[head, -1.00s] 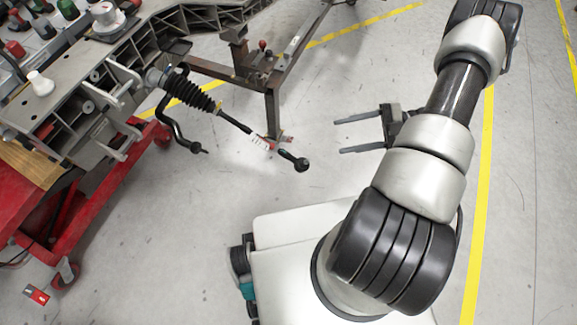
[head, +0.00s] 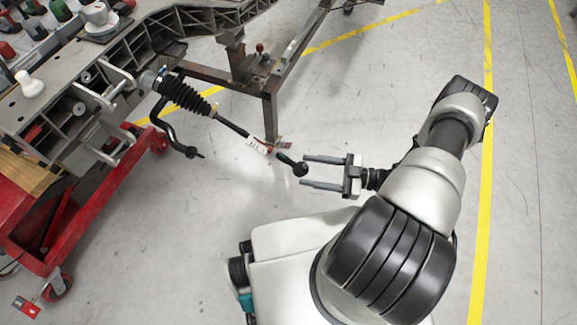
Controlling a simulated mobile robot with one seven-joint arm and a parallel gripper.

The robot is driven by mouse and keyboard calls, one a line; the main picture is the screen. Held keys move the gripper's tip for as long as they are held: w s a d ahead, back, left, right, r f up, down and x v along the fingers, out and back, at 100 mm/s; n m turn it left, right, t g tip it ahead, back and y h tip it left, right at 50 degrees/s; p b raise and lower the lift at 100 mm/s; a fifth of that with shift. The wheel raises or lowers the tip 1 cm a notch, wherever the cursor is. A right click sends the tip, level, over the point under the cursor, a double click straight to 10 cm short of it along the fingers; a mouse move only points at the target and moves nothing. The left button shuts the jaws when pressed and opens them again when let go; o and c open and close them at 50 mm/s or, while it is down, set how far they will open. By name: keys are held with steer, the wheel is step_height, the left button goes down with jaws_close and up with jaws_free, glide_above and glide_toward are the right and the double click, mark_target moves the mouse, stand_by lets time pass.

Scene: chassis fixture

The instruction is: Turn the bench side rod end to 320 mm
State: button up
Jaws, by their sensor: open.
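The rod end (head: 298,168) is a dark ball-shaped piece at the free tip of a thin black rod (head: 232,127). The rod comes out of a ribbed black boot (head: 186,95) fixed to the grey metal chassis frame. A white marked band (head: 258,146) with some red sits on the rod just behind the rod end. My gripper (head: 304,172) is open, its two grey fingers pointing left, with the tips at or close to the rod end. I cannot tell from this view whether they touch it or differ in height.
A red wheeled cart (head: 62,220) stands under the chassis frame at left. A brown steel stand leg (head: 270,118) rises close behind the rod. A dark curved bar (head: 172,130) hangs beside the boot.

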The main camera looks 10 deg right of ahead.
steer(key=x, duration=0.7)
steer(key=c, duration=1.1)
steer(key=shift+o, duration=0.2)
